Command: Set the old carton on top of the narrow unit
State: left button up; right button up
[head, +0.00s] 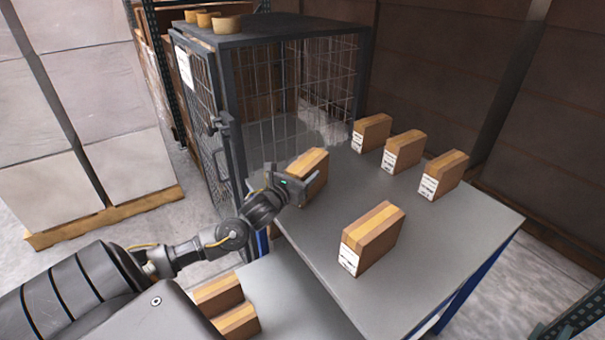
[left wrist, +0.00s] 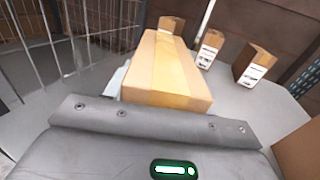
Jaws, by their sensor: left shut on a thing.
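My left gripper (head: 298,188) is shut on a light brown carton (head: 310,170) with a paler tape band, at the left edge of the grey table (head: 400,290). In the left wrist view this carton (left wrist: 165,72) fills the middle, beyond the gripper's body; the fingertips are mostly hidden. I cannot tell whether the carton touches the tabletop. A darker brown carton (head: 373,236) with a white label stands nearer on the table. No readable mark shows which carton is the old one. A wire-mesh cage unit (head: 270,28) with a flat dark top stands behind; I cannot tell whether it is the narrow unit.
Three cartons (head: 371,132) (head: 404,151) (head: 443,174) stand along the table's far side. Several round tan objects (head: 227,24) sit on the cage's left top. More cartons (head: 222,296) lie at the bottom. Table space between the cartons is clear.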

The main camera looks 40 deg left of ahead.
pick_arm(q)
jog(key=shift+f, duration=0.1)
jog(key=shift+f, duration=0.15)
jog(key=o, duration=1.3)
